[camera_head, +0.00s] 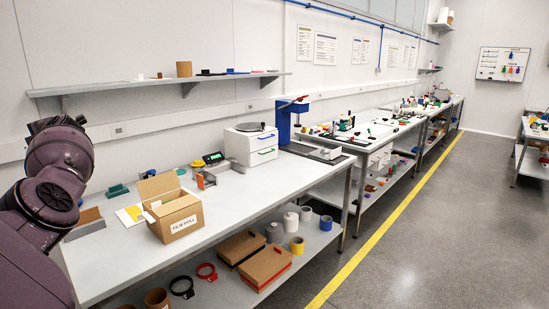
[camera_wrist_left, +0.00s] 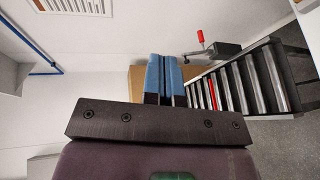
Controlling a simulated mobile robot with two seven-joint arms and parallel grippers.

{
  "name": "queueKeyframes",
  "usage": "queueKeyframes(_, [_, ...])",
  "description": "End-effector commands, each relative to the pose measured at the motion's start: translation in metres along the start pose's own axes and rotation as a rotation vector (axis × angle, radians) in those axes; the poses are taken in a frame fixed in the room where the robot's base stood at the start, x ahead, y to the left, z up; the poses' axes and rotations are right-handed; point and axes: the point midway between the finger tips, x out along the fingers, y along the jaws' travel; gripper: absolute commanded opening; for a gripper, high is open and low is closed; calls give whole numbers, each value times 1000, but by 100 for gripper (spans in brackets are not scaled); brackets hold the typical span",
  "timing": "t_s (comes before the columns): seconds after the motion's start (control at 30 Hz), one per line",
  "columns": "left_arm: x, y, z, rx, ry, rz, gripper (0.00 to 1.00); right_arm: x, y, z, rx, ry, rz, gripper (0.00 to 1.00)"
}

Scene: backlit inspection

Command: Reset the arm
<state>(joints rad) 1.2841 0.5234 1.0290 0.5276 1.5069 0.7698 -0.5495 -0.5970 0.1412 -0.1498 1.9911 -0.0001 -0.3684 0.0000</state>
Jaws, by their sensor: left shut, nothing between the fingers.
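My left gripper (camera_wrist_left: 164,76) shows in the wrist view with its two blue fingers close together and nothing between them. A brown surface, perhaps cardboard, lies behind the fingers. In the head view my dark purple left arm (camera_head: 57,185) is folded up at the left edge, beside the near end of the workbench (camera_head: 235,205). Its gripper is outside that view. My right arm and gripper are in neither view.
An open cardboard box (camera_head: 172,213) labelled film roll stands on the bench near my arm. A shelf (camera_head: 150,85) runs along the wall above. A roller rack (camera_wrist_left: 235,85) is right of my fingers in the wrist view. The floor aisle is clear.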

Motion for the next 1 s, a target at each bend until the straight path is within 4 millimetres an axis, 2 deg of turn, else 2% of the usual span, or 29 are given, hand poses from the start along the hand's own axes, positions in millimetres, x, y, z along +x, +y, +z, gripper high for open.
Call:
queueKeyframes(0.03, [9,11,-13,-9,19,9,0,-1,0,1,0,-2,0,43])
queueKeyframes(0.2, [32,40,-52,-34,72,35,0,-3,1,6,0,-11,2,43])
queueKeyframes(0.23, [34,33,-54,-8,79,58,0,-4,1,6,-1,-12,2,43])
queueKeyframes(0.4, [47,31,-81,91,118,191,0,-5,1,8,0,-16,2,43])
queueKeyframes(0.63, [56,28,-115,285,152,406,0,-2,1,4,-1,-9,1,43])
queueKeyframes(0.87, [46,10,-133,595,126,674,0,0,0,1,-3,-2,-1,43])
queueKeyframes(1.0, [30,-14,-133,798,69,813,0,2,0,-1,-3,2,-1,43])
